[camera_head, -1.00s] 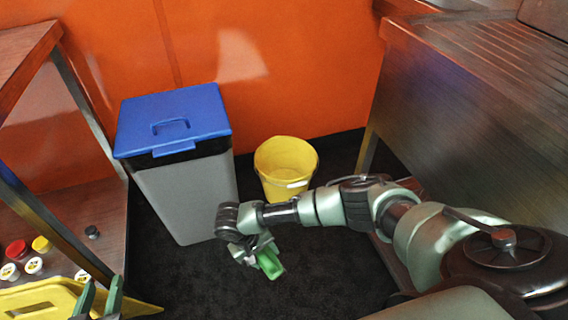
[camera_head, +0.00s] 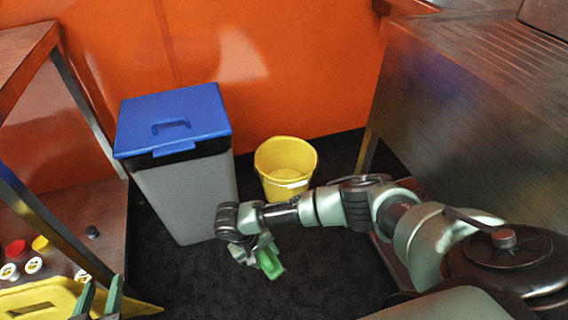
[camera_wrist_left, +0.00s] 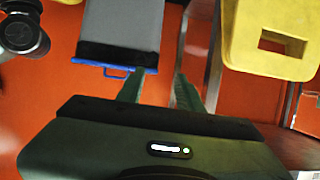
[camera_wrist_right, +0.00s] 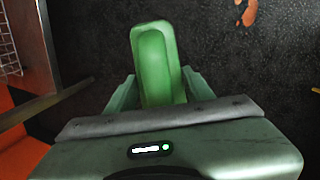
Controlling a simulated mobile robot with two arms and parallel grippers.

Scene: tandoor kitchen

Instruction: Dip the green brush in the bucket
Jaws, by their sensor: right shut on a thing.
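The green brush (camera_head: 269,263) is held in my right gripper (camera_head: 258,252), over the dark floor in front of the bucket. It also shows in the right wrist view (camera_wrist_right: 157,65), between the two fingers; its bristles cannot be made out. The yellow bucket (camera_head: 286,185) stands upright on the floor near the orange wall, behind my right gripper and apart from the brush. My left gripper (camera_head: 98,300) is at the lower left of the head view. In the left wrist view its fingers (camera_wrist_left: 155,88) are apart with nothing between them.
A grey bin with a blue lid (camera_head: 175,122) stands left of the bucket. A metal counter (camera_head: 480,110) is on the right. A wooden shelf (camera_head: 85,205) with jars is at left, near a yellow object (camera_head: 45,298). Dark floor (camera_head: 330,260) is clear around the bucket's front.

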